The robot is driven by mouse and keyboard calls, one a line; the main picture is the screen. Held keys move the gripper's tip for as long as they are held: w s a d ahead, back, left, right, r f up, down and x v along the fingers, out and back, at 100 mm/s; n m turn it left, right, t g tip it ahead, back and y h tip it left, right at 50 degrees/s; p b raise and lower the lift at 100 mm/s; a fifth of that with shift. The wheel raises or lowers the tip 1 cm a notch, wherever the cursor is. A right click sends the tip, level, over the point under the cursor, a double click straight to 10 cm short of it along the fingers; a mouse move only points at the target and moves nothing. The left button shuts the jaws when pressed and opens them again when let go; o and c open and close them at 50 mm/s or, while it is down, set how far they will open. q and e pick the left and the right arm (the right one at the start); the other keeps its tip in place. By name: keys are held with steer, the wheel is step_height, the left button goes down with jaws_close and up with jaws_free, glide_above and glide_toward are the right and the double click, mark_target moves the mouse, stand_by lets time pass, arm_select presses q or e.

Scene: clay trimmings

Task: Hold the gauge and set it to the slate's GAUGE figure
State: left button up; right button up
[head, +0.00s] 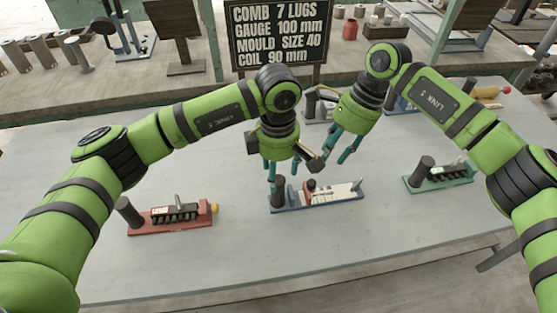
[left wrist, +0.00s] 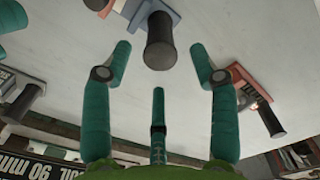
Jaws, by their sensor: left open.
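The gauge (head: 338,192) lies on the table, a blue base with a pale scale strip, a red slider near its left part and a dark upright post at its left end. The slider's exact reading is too small to tell. My left gripper (head: 283,173) is open above the post end. In the left wrist view the black post (left wrist: 160,42) stands beyond and between the open fingers (left wrist: 160,58), with nothing held. My right gripper (head: 336,158) is open and empty, above and behind the gauge. The slate (head: 279,37) reads "GAUGE 100 mm".
A red-based device (head: 170,227) lies to the left, a green-based one (head: 438,178) to the right. More devices stand behind my right gripper. The table (head: 330,250) is clear in front of the gauge. Shelves with pots and tools lie behind.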

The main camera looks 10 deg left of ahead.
mark_target(312, 182)
arm_select(q)
steer(key=shift+f, duration=1.75)
jaws_close()
arm_select(e)
steer(key=shift+o, duration=0.7)
arm_select(q)
steer(key=shift+s, duration=0.1)
arm_select(e)
steer(key=a+f+m, duration=0.1)
steer(key=f, duration=0.2)
steer(key=s+a+f+m+t, duration=0.1)
steer(key=f, duration=0.2)
steer(key=a+f+m+y, duration=0.1)
steer(key=f, duration=0.2)
steer(key=shift+s+a+f+m+t, duration=0.1)
steer(key=shift+s+a+m+t, duration=0.05)
steer(key=shift+s+m+t, duration=0.2)
steer(key=shift+c, duration=0.4)
